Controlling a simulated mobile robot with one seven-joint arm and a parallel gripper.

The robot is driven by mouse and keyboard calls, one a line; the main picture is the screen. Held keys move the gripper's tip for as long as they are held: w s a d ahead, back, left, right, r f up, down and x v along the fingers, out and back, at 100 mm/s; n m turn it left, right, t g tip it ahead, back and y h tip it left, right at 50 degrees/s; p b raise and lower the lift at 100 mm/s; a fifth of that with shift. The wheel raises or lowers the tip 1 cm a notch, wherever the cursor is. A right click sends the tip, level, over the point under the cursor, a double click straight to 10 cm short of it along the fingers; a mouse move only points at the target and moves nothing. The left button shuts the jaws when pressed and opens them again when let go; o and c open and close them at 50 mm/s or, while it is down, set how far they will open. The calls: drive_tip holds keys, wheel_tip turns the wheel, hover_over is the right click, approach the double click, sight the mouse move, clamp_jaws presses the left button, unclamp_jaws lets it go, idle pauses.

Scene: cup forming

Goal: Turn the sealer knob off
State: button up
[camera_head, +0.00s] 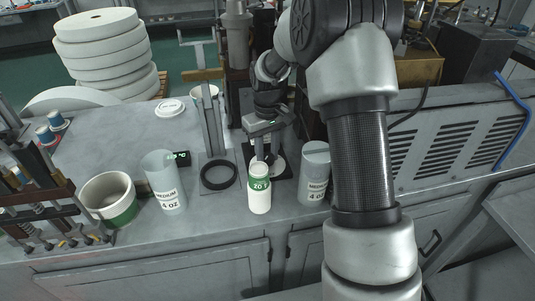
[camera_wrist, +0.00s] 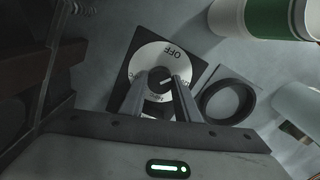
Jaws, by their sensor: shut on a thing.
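The sealer knob sits at the centre of a round white dial (camera_wrist: 148,60) on a black square plate (camera_wrist: 199,67). The dial carries the word OFF at its upper right edge in the wrist view, with other lettering partly hidden. My gripper (camera_wrist: 162,85) points down at the dial, its two fingers on either side of the knob and shut on it. A short white mark shows between the fingertips. In the head view my gripper (camera_head: 264,155) is over the dial, which shows only in part beside the fingers.
Grey cups labelled MEDIUM 4 OZ stand at left (camera_head: 163,185) and right (camera_head: 314,165). A wide white and green container (camera_head: 110,200) is further left.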

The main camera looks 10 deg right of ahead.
sight(267, 156)
drive_tip(key=n, duration=0.3)
drive_tip(key=shift+r+n, duration=0.1)
drive_tip(key=shift+n, duration=0.2)
drive_tip(key=shift+n+p, duration=0.4)
drive_tip(key=shift+n, duration=1.5)
drive_tip(key=o, duration=1)
drive_tip(key=shift+o, duration=0.2)
wheel_tip(267, 156, up, 17)
drive_tip(key=shift+r, duration=0.15)
